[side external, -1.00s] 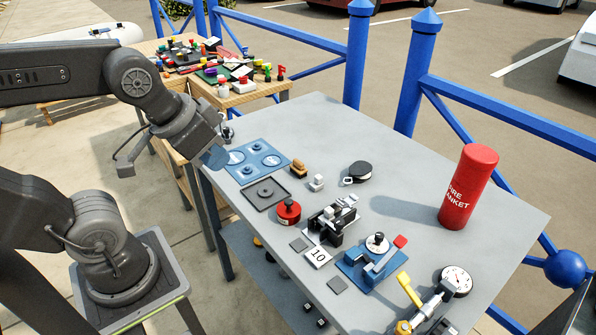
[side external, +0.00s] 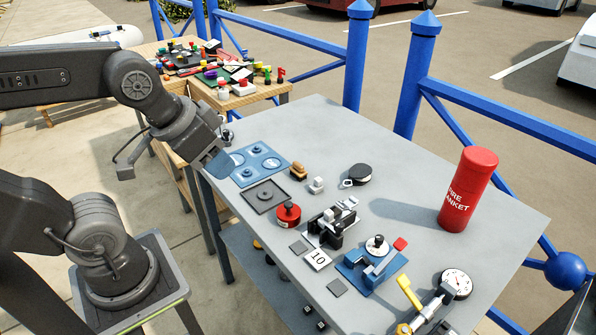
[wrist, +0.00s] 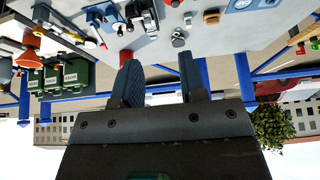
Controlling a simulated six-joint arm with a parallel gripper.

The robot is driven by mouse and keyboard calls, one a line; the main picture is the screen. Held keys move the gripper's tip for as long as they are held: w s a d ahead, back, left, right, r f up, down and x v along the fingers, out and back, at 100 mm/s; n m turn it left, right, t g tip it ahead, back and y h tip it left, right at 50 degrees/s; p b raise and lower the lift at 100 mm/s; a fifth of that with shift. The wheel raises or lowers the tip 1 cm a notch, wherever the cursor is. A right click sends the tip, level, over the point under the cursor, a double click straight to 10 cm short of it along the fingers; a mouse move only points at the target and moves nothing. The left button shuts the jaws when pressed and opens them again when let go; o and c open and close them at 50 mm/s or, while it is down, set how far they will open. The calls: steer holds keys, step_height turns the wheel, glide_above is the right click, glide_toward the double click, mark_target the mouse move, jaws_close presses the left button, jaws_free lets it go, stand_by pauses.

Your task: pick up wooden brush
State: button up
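A small brown block-like object, which I take for the wooden brush (side external: 298,171), lies on the grey table just right of the blue plate in the side view. In the wrist view the likely brush (wrist: 211,17) is small near the top edge. My gripper (side external: 216,162) is above the table's left edge by the blue plate, apart from the brush. In the wrist view my gripper (wrist: 158,70) has its two fingers apart with nothing between them.
Near the brush are a blue plate (side external: 241,176), a small white-grey block (side external: 317,185), a black round item (side external: 360,174) and a red round item (side external: 287,214). A red fire blanket cylinder (side external: 467,190) stands at right. Blue railing (side external: 408,75) runs behind the table.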

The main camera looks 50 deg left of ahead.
steer(key=o, duration=0.4)
steer(key=n+g, duration=0.6)
steer(key=n, duration=1.2)
glide_above(298, 164)
step_height(298, 164, down, 11)
steer(key=f, duration=0.7)
steer(key=shift+w+f, duration=0.25)
steer(key=shift+w, duration=0.15)
steer(key=shift+s+f, duration=0.2)
steer(key=shift+f, duration=1.35)
steer(key=shift+s+f, duration=0.15)
steer(key=shift+f, duration=1.35)
